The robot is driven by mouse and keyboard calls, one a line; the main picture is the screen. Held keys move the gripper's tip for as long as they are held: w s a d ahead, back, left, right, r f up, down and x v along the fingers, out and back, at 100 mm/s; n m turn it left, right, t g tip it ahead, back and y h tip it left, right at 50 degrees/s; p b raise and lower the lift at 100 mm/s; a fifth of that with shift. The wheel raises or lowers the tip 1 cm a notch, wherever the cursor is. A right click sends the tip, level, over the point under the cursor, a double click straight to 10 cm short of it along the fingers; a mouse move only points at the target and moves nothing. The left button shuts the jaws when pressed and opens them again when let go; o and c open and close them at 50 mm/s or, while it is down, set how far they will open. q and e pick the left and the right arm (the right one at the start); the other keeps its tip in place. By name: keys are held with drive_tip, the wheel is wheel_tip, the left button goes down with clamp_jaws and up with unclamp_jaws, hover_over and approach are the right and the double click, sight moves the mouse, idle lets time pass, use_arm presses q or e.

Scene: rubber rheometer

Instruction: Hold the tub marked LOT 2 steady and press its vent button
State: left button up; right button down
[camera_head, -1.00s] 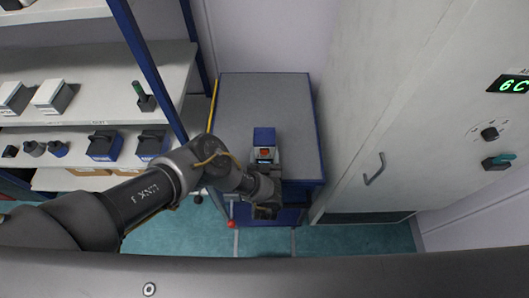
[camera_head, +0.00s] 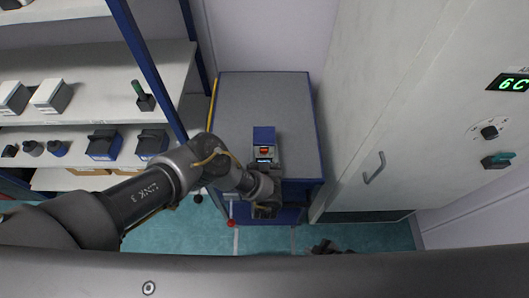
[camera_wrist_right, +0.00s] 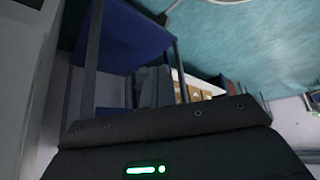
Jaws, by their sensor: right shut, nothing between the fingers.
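A small box-like tub (camera_head: 264,137) with a blue top and a red-orange part (camera_head: 264,150) on its front stands on the grey top near the front edge; no lot mark is legible. My left gripper (camera_head: 265,172) is at the tub's near side; its fingertips are too small and hidden to tell whether they grip it. My right gripper (camera_head: 330,247) is low at the bottom of the head view, shut and empty, below and to the right of the tub and apart from it. The tub cannot be made out in the right wrist view.
The blue cabinet (camera_head: 230,110) has a bare grey top behind the tub. Shelves (camera_head: 60,85) with several boxes stand at left. A tall pale door (camera_head: 375,110) with a handle (camera_head: 374,168) stands close at right. A red knob (camera_head: 232,223) is low at the cabinet's front.

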use_arm(q)
drive_tip(key=shift+w, duration=0.1)
use_arm(e)
drive_tip(key=w+a+r+n+y, duration=0.15)
drive_tip(key=w+r, duration=0.25)
drive_tip(key=r, duration=0.8)
drive_tip(key=w+a+r+n+t, duration=0.1)
drive_tip(key=w+a+r+n, duration=0.3)
drive_tip(key=r, duration=0.8)
drive_tip(key=w+a+r+n+y, duration=0.15)
drive_tip(key=w+r, duration=0.35)
drive_tip(key=r, duration=0.8)
drive_tip(key=w+a+r+n+y, duration=0.1)
drive_tip(key=w+a+r+n, duration=0.35)
drive_tip(key=w+a, duration=0.45)
drive_tip(key=w+a+r+n+y, duration=0.25)
drive_tip(key=w+a+r, duration=0.3)
drive_tip(key=a, duration=0.45)
drive_tip(key=w+a+r+n+g, duration=0.1)
drive_tip(key=a+r+n+g, duration=0.1)
drive_tip(key=a+r+n, duration=0.95)
drive_tip(key=s+d+f+n+h, duration=0.2)
drive_tip(key=s+d+h, duration=0.15)
drive_tip(key=s, duration=0.35)
drive_tip(key=s+d+f+m+h, duration=0.1)
drive_tip(key=d+f+m+h, duration=0.1)
drive_tip(key=d+f+h, duration=0.6)
drive_tip(key=d+f, duration=0.5)
drive_tip(key=d, duration=0.4)
drive_tip(key=shift+f, duration=0.3)
